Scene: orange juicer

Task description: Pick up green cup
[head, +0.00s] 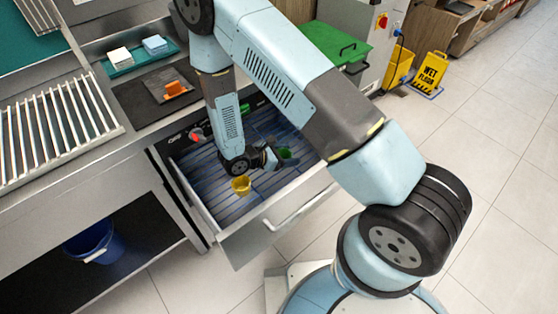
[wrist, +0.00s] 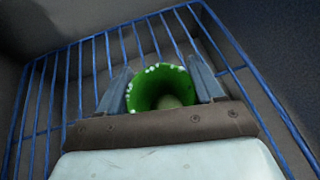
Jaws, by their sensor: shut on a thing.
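The green cup (wrist: 160,88) shows in the wrist view, its round opening facing the camera. My gripper (wrist: 160,90) has a finger on each side of the cup and is shut on it. I cannot tell whether the cup touches the bottom.
A yellow cup (head: 241,186) stands in the open drawer (head: 285,225), near my wrist. The drawer walls surround my gripper. The counter with a white rack (head: 55,135) is at the left. A wet floor sign (head: 431,72) stands far right on open tile floor.

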